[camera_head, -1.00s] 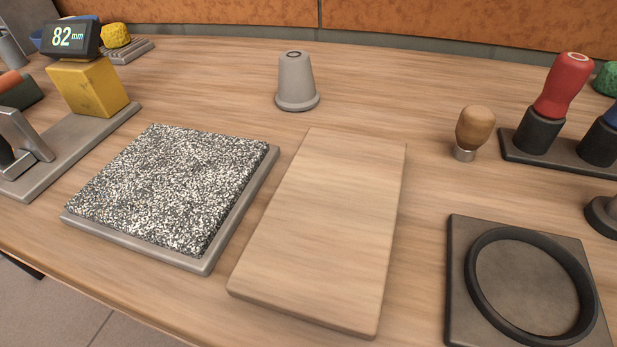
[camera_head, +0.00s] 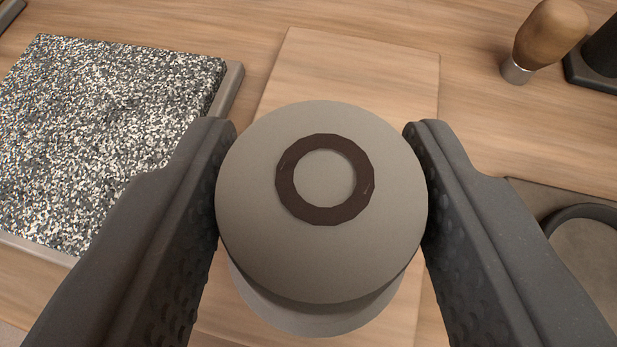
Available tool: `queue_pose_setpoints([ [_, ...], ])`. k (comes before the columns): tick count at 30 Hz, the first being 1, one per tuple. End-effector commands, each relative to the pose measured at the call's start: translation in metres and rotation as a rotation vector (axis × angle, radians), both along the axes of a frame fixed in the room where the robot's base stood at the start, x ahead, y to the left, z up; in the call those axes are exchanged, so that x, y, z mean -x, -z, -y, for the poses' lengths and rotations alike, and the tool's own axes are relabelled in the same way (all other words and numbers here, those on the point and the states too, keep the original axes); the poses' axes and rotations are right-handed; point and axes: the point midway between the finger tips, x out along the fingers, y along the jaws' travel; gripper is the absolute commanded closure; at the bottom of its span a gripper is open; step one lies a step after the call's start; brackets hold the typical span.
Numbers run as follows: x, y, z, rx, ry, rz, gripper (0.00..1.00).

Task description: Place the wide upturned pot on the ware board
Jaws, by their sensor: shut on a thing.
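The wide upturned pot (camera_head: 320,260) is pale grey, with a dark ring on its upturned base and a lighter rim showing below. My gripper (camera_head: 320,150) is shut on it, one dark finger at the left side and one at the right. The ware board (camera_head: 350,75) is a plain pale wooden slab. The pot is in front of it in the view and covers much of its middle and near part. I cannot tell whether the pot's hidden underside touches the board.
A speckled slab in a grey tray (camera_head: 233,88) lies left of the board. A wooden-handled tool (camera_head: 548,35) stands at the upper right, near a dark holder (camera_head: 592,78). A dark plate with a ring (camera_head: 540,196) is at the right, partly behind my finger.

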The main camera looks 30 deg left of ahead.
Motion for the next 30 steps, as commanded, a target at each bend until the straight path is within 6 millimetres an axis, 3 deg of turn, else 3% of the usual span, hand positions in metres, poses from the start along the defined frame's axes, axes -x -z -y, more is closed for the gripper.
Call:
queue_pose_setpoints([
  [3, 0.001, 0.020, 0.001, 0.003, 0.000, -0.004, 0.82],
  [6, 0.001, 0.027, 0.001, 0.001, 0.001, -0.002, 0.82],
  [16, 0.001, 0.029, 0.001, 0.000, 0.001, 0.000, 0.82],
  [17, 0.001, 0.029, 0.001, 0.000, 0.001, 0.000, 0.49],
  [18, 0.001, 0.029, 0.001, 0.000, 0.001, 0.000, 0.38],
  [30, 0.002, 0.025, 0.002, 0.000, 0.001, 0.000, 0.35],
])
